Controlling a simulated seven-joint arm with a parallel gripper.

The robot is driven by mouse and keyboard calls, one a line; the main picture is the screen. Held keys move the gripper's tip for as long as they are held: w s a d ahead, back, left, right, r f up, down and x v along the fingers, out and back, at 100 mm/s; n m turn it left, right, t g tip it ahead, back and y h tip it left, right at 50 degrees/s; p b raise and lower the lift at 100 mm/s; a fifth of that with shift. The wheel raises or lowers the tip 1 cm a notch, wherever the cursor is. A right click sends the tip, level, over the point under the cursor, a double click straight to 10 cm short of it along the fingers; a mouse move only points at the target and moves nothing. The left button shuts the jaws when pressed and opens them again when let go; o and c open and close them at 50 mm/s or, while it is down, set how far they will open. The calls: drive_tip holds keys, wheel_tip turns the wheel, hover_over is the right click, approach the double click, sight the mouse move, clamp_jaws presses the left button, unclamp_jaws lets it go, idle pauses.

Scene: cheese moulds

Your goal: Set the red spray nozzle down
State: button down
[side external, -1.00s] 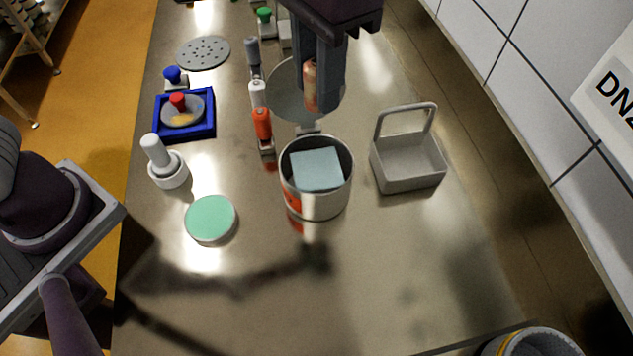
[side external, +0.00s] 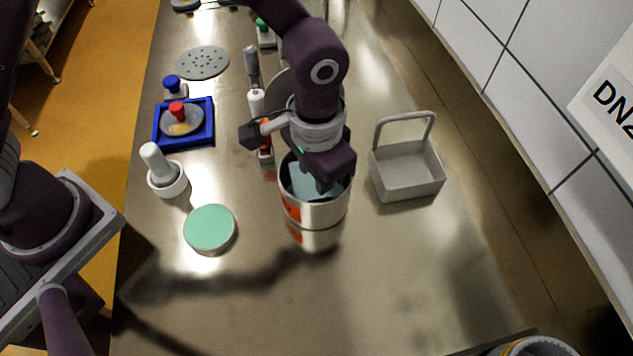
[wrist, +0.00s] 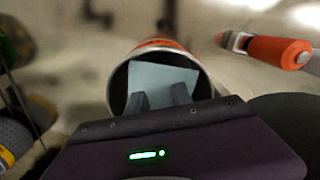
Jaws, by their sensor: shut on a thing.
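My gripper (wrist: 159,97) points down into a round metal pot (side external: 316,213). Its fingers are some way apart, with a pale blue square block (wrist: 160,76) between them; they seem shut on it. The block lies inside the pot (wrist: 116,95), and the hand hides part of it in the side view. I cannot pick out a red spray nozzle for sure, and none shows in my fingers. A red knob (side external: 177,108) stands on a grey disc in a blue tray (side external: 207,138). An orange-and-white tool (wrist: 272,49) lies beside the pot.
A grey handled basket (side external: 408,186) stands right of the pot. A green-topped round tin (side external: 210,228) and a white mortar with pestle (side external: 165,175) stand to the left. A perforated grey disc (side external: 202,63) lies farther back. The table front is clear.

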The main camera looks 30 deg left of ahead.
drive_tip(key=shift+f, duration=0.1)
drive_tip(key=c, duration=1.1)
unclamp_jaws()
drive_tip(key=shift+c, duration=0.2)
wheel_tip(320, 180, up, 12)
drive_tip(key=shift+r, duration=0.2)
